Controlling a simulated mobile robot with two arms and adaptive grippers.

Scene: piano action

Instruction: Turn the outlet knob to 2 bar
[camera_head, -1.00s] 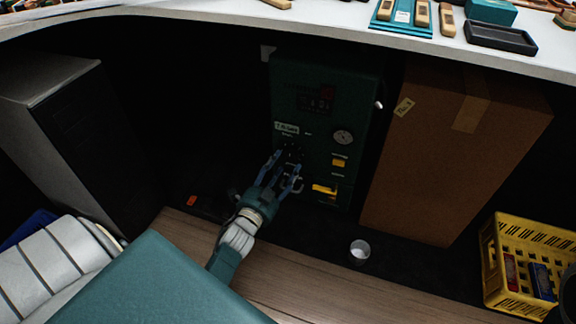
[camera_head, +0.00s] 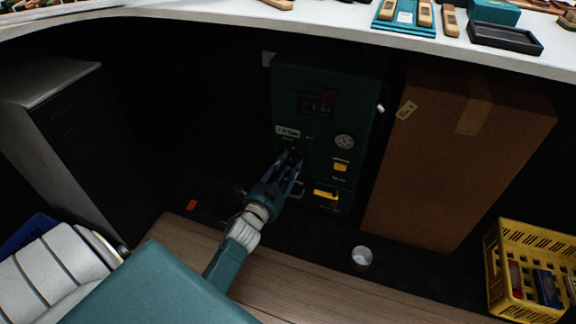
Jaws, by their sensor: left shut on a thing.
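A dark green panel unit (camera_head: 355,105) stands under the white bench, with a round gauge (camera_head: 344,141), a label plate and yellow parts on its front. My left gripper (camera_head: 292,160) reaches up to the left part of the panel, below the label plate. Its two blue-grey fingers are closed around a small dark knob (camera_head: 293,153), which is mostly hidden between the fingertips. The knob's scale and pointer are too dark and small to read. My right gripper is not in view.
A tall brown cardboard box (camera_head: 455,150) stands just right of the panel. A yellow crate (camera_head: 525,270) and a small metal cup (camera_head: 362,258) are at the lower right. The white bench top (camera_head: 350,35) overhangs above. A dark cabinet (camera_head: 75,140) stands at the left.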

